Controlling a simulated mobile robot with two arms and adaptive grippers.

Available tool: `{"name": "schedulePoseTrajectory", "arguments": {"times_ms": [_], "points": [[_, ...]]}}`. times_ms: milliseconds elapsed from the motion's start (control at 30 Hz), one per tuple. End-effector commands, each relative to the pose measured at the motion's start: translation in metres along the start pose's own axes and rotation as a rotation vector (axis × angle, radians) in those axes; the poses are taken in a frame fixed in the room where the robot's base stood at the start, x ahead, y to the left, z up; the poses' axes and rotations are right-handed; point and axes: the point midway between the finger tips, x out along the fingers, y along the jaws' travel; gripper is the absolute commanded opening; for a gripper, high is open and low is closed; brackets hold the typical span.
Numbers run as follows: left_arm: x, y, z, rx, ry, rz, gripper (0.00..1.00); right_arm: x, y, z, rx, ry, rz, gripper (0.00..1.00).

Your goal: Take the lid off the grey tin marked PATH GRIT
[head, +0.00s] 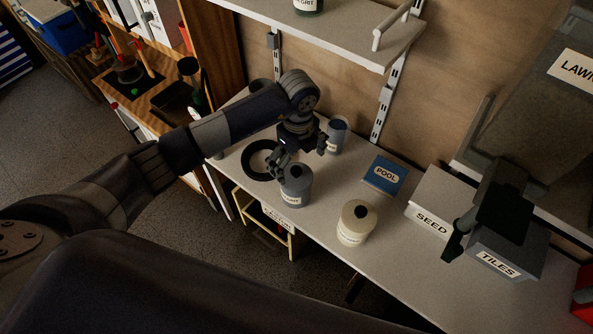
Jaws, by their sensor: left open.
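A grey tin (296,190) with a flat grey lid stands on the light workbench. A dark knob sits at the lid's centre, partly screened by my gripper. The tin's white label is too small to read. My left gripper (298,158) is open just over the tin's lid, its fingers apart. I cannot tell whether they touch the knob. The lid appears to be on the tin. My right gripper is not in view.
A cream tin (356,224) with a dark knob stands to the right. A blue POOL box (384,176), a SEED box (434,203) and a TILES box (507,252) lie further right. A black ring (247,160) and blue-grey cup (337,134) are close by. A shelf (335,30) is above.

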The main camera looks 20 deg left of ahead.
Motion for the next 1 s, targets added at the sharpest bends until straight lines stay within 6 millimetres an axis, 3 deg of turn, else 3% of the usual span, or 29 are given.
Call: {"name": "schedulePoseTrajectory", "arguments": {"times_ms": [67,200,500,667,900,1000], "points": [[0.009,0.004,-0.002,-0.001,0.003,0.006,1.00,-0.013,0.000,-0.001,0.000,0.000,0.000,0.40],[0.030,0.003,-0.002,0.000,0.002,0.003,1.00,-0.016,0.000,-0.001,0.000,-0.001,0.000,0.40],[0.036,0.002,-0.001,0.001,0.001,0.000,1.00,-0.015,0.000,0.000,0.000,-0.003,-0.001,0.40],[0.036,0.002,-0.001,0.001,0.001,0.000,0.69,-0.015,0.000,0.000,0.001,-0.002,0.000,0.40],[0.036,0.002,-0.001,0.001,0.001,0.000,0.16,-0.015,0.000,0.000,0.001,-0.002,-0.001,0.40],[0.037,0.003,-0.001,0.001,0.002,0.000,0.08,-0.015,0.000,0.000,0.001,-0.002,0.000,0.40]]}}
